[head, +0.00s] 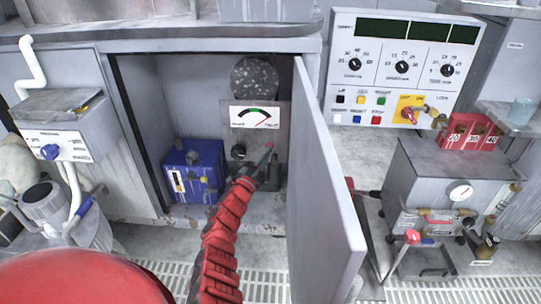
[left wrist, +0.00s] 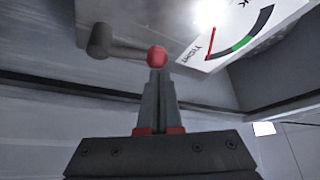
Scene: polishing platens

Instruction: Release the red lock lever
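The red lock lever is a grey rod with a red ball knob (left wrist: 157,57); the rod runs left from the knob to a grey hub. In the head view the red tip (head: 270,147) shows inside the open cabinet, below a dial. My left gripper (head: 262,166) is at the lever. In the left wrist view its fingers (left wrist: 156,78) are close together, with the knob right at their tips. I cannot tell whether the knob is clamped or only touched. The dial (left wrist: 230,45) has a red needle near "TIGHT". My right gripper is not in view.
The open cabinet door (head: 325,180) stands just right of my left arm. A blue box (head: 193,170) sits left of the lever inside the cabinet. A control panel (head: 402,65) and a grey machine (head: 450,180) are at the right.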

